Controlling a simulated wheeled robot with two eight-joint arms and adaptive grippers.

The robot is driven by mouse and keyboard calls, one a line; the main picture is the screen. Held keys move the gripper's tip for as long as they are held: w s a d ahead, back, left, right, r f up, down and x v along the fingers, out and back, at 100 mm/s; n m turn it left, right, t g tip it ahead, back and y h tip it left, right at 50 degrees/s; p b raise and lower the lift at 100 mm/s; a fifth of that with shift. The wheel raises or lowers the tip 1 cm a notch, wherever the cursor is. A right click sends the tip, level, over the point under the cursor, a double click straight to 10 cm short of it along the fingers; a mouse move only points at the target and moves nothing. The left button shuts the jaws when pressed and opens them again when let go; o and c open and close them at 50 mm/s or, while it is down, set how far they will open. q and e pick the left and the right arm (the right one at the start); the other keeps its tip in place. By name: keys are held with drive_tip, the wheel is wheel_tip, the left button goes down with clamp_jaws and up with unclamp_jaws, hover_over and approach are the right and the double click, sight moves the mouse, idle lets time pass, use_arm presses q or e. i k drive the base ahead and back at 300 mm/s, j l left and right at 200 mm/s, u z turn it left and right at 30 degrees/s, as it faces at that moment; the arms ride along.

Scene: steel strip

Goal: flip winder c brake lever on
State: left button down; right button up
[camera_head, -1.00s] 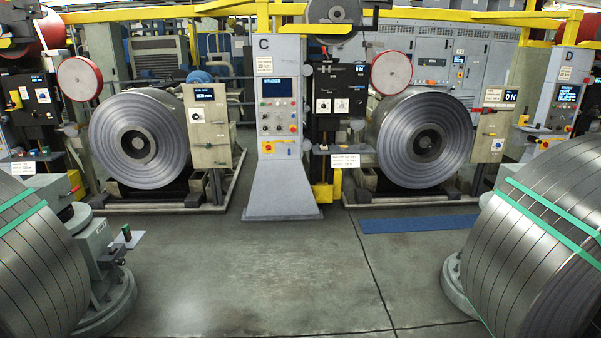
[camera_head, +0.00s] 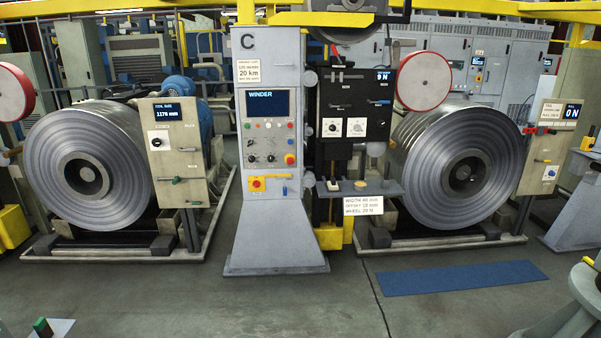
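The winder C console (camera_head: 268,150) stands upright in the middle, a light grey pedestal marked "C" with a dark "WINDER" screen, knobs and buttons. A beige control box (camera_head: 180,150) left of the console carries a small horizontal lever with a green end (camera_head: 172,180). Another beige box (camera_head: 546,150) on the right has a small handle on its face. I cannot tell which handle is the brake lever, or its setting. Neither gripper is in view.
Steel strip coils (camera_head: 85,165) and (camera_head: 460,165) sit on either side of the console. A small shelf (camera_head: 360,188) juts out under the black panel. A blue mat (camera_head: 460,278) lies on the floor at right. The grey floor (camera_head: 250,305) ahead is clear.

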sight(333, 50)
drive_tip(key=i+z, duration=0.1)
drive_tip(key=i, duration=0.65)
drive_tip(key=i+j, duration=0.15)
drive_tip(key=i, duration=0.6)
drive_tip(key=i+j+z, duration=0.15)
drive_tip(key=i, duration=0.6)
drive_tip(key=i+j+z, duration=0.2)
drive_tip(key=i+z, duration=0.2)
drive_tip(key=i, duration=0.15)
drive_tip(key=i+j+z, duration=0.4)
drive_tip(key=i+l, duration=0.05)
drive_tip(key=i, duration=0.05)
